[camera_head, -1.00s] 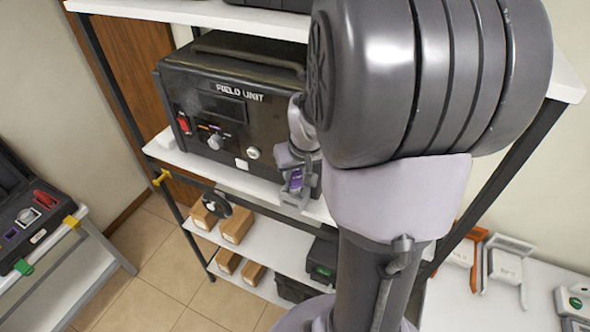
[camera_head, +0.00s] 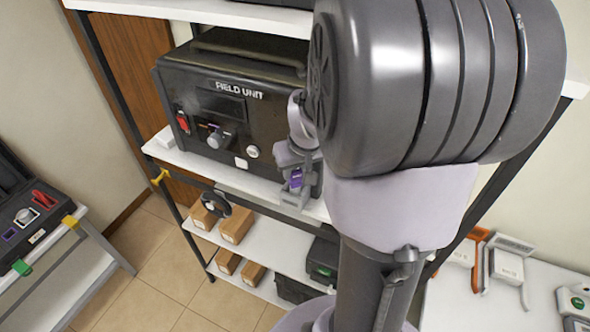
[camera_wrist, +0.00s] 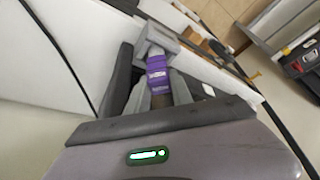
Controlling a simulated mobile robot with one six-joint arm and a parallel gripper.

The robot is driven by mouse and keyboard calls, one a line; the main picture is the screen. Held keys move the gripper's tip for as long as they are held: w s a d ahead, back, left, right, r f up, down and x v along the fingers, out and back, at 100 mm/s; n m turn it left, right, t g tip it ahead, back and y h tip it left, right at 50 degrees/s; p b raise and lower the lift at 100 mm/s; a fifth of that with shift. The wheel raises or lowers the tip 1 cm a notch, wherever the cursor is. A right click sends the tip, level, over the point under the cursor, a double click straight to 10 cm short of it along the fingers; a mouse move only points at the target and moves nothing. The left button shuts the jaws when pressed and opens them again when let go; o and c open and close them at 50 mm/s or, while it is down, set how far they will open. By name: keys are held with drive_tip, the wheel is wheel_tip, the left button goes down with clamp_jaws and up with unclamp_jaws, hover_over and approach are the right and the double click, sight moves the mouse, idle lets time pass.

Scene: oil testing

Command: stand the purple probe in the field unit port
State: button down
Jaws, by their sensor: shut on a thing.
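The purple probe (camera_wrist: 158,75) is between the fingers of my gripper (camera_wrist: 160,95) in the wrist view, with a grey block at its far end. In the head view my gripper (camera_head: 297,180) is shut on it, and a small purple patch of the probe (camera_head: 296,178) shows. The gripper is in front of the lower right of the black field unit (camera_head: 225,120), near the shelf's front edge. The field unit's front carries a red switch, a knob and small white fittings. I cannot tell which of these is the port, and my arm hides the unit's right side.
The field unit stands on a white shelf (camera_head: 188,163) with dark posts. Boxes (camera_head: 237,225) sit on the shelf below. A black case (camera_head: 35,212) is on a stand at the left. A white table (camera_head: 450,305) with devices is at the lower right. Floor shows at left.

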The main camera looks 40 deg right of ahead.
drive_tip(key=shift+f+b, duration=0.6)
drive_tip(key=c, duration=1.4)
unclamp_jaws()
drive_tip(key=p+v, duration=0.6)
drive_tip(key=v, duration=0.5)
drive_tip(key=shift+p, duration=0.4)
drive_tip(key=s+a+f+y+b, duration=0.1)
drive_tip(key=s+a+f+b, duration=0.2)
drive_tip(key=a+f+b, duration=0.5)
drive_tip(key=s+a+f+t+y+b, duration=0.1)
drive_tip(key=s+a+f+b, duration=0.1)
drive_tip(key=a+f+b, duration=0.7)
drive_tip(key=s+a+f+y+b, duration=0.1)
drive_tip(key=s+a+f+b, duration=0.2)
drive_tip(key=a+f+b, duration=0.5)
wheel_tip(320, 180, down, 4)
drive_tip(key=b, duration=1.2)
drive_tip(key=shift+s+a+f+t+y, duration=0.15)
drive_tip(key=shift+s+a+t+y, duration=0.15)
drive_tip(key=shift+t+y, duration=0.1)
